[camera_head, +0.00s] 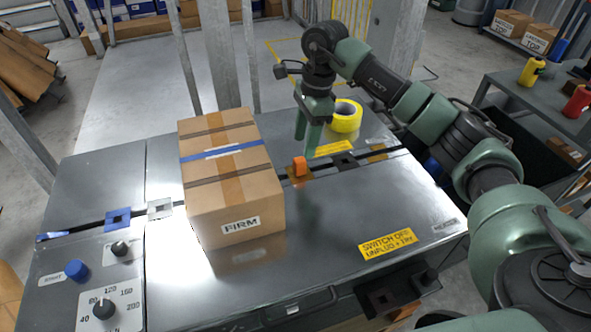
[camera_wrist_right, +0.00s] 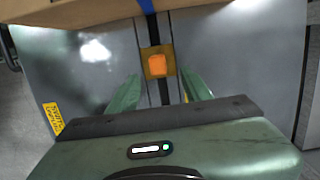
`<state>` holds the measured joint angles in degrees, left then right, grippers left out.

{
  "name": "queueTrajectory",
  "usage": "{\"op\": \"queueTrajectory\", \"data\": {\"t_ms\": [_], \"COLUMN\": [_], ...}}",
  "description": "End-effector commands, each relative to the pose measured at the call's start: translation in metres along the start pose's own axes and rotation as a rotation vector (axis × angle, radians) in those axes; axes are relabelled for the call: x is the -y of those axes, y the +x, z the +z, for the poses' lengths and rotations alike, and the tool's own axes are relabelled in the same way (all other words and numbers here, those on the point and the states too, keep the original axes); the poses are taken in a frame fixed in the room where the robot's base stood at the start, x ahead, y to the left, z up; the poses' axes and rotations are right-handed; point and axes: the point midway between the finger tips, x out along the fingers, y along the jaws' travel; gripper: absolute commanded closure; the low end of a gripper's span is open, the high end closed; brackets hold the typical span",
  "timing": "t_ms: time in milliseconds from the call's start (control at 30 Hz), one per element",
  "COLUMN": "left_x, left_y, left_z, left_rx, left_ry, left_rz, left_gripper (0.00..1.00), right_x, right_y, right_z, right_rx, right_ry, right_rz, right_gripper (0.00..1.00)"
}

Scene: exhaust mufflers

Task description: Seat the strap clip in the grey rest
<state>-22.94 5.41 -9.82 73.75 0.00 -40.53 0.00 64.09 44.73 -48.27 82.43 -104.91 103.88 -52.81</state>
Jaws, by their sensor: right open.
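An orange block (camera_head: 299,166), seemingly the strap clip, sits on a brown square plate (camera_head: 289,182) on the dark strip across the metal top. A light grey square rest (camera_head: 159,208) with a dark centre lies on the same strip, left of the carton. My right gripper (camera_head: 306,146) is open and empty, pointing down close to the orange block. In the right wrist view the orange block (camera_wrist_right: 157,66) lies ahead between the two spread fingers (camera_wrist_right: 159,80), with gaps on both sides. My left gripper is not in view.
A taped carton (camera_head: 230,180) stands across the strip between the grey rest and the orange block. A blue square rest (camera_head: 117,219) lies at the left. A black one (camera_head: 343,160) and a yellow tape roll (camera_head: 346,116) are at the right.

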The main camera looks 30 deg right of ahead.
Motion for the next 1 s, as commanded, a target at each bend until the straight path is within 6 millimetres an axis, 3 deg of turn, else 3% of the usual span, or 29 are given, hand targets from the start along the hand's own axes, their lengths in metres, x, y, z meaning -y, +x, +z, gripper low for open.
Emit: {"op": "queueTrajectory", "data": {"t_ms": [333,567,867,1000], "left_x": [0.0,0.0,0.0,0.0], "left_y": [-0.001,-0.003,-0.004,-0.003], "left_z": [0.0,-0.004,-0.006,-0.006], "left_rx": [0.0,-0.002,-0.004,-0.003], "left_ry": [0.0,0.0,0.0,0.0], "left_rz": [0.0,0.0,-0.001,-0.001], "left_gripper": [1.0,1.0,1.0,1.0], "right_x": [0.0,0.0,0.0,-0.002], "right_y": [0.001,0.024,0.026,0.042], "right_z": [0.0,0.0,0.001,0.002], "right_rx": [-0.001,-0.001,0.0,0.0], "right_ry": [0.001,0.0,0.0,0.0], "right_rz": [0.001,0.002,0.0,0.004], "right_gripper": [0.51,0.51,0.51,0.51]}}
